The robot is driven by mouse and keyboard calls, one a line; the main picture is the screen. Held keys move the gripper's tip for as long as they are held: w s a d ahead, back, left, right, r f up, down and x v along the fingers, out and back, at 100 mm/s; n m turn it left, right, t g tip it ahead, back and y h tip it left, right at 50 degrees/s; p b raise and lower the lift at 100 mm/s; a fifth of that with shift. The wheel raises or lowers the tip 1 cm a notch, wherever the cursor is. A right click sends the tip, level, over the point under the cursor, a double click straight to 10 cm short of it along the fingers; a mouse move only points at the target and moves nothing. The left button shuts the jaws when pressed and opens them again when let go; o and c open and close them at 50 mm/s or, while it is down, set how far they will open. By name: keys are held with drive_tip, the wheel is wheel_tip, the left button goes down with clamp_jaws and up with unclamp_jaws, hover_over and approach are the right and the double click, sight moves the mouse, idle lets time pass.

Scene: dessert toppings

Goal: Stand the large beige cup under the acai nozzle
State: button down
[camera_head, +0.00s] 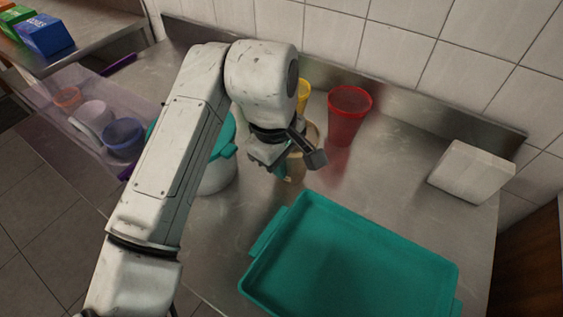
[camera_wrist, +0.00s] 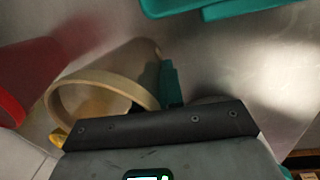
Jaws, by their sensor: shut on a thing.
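The beige cup (camera_head: 297,167) stands on the steel counter or just above it, partly hidden by my gripper (camera_head: 285,168) in the head view. In the wrist view the beige cup (camera_wrist: 122,66) shows its open rim and its side. My gripper is shut on the cup's wall, with a teal fingertip (camera_wrist: 171,84) against the outside. The other finger is mostly hidden, seemingly inside the rim. I cannot tell whether the cup's base touches the counter. No acai nozzle shows in either view.
A red cup (camera_head: 349,117) and a yellow cup (camera_head: 303,93) stand behind the beige cup. A teal tray (camera_head: 262,283) lies in front. A teal-lidded white container (camera_head: 217,176) is at left. A white block (camera_head: 470,172) sits at right. Clear cover over cups (camera_head: 124,136) at far left.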

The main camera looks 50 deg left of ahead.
drive_tip(key=shift+f, duration=0.25)
drive_tip(key=c, duration=1.7)
unclamp_jaws()
drive_tip(key=o, duration=0.4)
drive_tip(key=shift+o, duration=0.2)
